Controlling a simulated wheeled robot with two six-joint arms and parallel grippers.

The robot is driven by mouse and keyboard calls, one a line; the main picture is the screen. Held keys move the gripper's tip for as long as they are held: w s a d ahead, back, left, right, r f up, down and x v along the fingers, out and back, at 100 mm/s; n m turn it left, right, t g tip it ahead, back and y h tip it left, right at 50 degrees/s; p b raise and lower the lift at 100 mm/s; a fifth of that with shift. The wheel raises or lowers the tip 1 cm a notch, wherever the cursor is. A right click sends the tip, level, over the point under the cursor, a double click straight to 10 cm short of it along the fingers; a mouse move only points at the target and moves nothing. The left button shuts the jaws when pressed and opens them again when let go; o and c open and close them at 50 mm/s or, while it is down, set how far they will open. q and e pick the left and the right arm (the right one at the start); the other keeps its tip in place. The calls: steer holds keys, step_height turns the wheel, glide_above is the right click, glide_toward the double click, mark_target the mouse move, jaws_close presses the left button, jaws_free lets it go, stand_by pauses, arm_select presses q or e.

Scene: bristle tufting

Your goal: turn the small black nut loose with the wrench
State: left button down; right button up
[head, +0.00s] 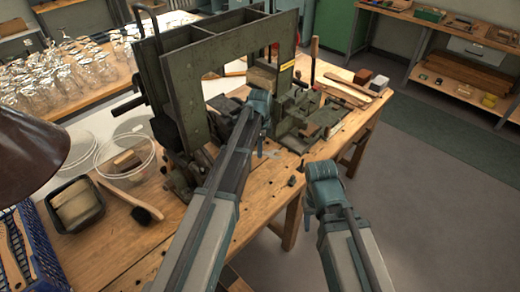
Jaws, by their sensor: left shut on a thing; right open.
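My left gripper (259,103) is at the green machine (215,65), in front of its frame opening and just below a wooden block (262,77). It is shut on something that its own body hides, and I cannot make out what. My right gripper (323,185) is open, over the floor just off the bench's front edge, with nothing seen in it. I cannot pick out the wrench or the small black nut for sure. Small dark bits (292,181) lie near the bench edge.
The machine stands on a wooden bench (125,250). At left are a clear round tub (125,157), a black-headed brush (146,213), a black tray (78,205), a blue crate (42,262) and a brown lamp shade (30,150). Many glasses stand behind. The floor at right is clear.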

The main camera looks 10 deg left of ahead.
arm_select(q)
steer(key=shift+r+p, duration=1.85)
steer(key=shift+r, duration=0.1)
